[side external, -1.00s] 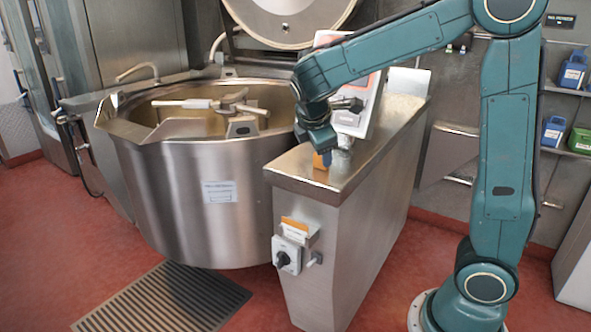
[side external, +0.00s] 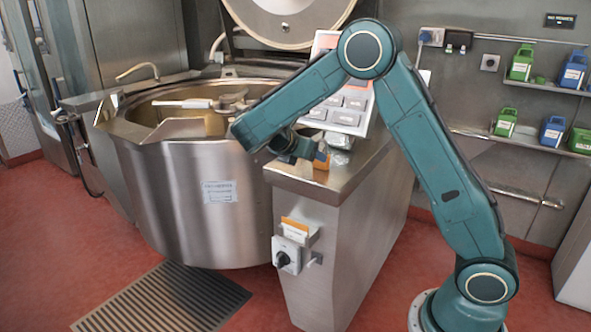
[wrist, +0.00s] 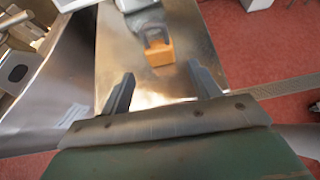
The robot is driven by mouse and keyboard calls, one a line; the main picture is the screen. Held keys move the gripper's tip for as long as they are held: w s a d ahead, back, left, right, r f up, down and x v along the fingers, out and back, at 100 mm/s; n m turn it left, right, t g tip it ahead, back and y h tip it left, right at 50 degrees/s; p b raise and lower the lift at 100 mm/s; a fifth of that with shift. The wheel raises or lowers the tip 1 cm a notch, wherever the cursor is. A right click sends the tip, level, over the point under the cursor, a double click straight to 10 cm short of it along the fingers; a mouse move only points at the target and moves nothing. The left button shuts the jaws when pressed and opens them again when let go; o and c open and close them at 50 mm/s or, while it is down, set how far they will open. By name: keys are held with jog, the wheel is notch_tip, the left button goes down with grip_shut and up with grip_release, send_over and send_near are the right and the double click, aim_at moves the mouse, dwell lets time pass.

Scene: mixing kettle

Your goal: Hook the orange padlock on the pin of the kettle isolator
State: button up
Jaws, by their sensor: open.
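The orange padlock (side external: 321,160) stands on the steel top of the pedestal, close to the control panel. In the wrist view its orange body (wrist: 160,54) and dark shackle lie ahead of my fingertips, roughly in line with the gap. My gripper (wrist: 161,74) is open and empty, with clear space between its fingers and the padlock. In the side view my wrist (side external: 290,146) hangs over the pedestal's front left edge and partly hides the padlock. The kettle isolator (side external: 287,256) is on the pedestal's front face, with a small grey pin (side external: 316,259) to its right.
The large steel kettle (side external: 190,205) stands left of the pedestal (side external: 345,235). The tilted control panel (side external: 345,103) rises behind the padlock. An orange-and-white card holder (side external: 296,229) sits above the isolator. The floor before the isolator is open, with a drain grate (side external: 165,300) at left.

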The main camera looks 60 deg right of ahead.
aim_at(319, 169)
jog(key=shift+d, duration=0.1)
jog(key=shift+x, duration=3.35)
jog(key=shift+d+f, duration=0.35)
jog(key=shift+f, duration=0.1)
jog(key=c, duration=0.9)
jog(key=shift+r, duration=2.1)
jog(key=shift+c, duration=0.2)
jog(key=shift+a, duration=0.1)
jog(key=a, duration=1.6)
jog(key=shift+a, duration=0.4)
jog(key=shift+f, duration=0.1)
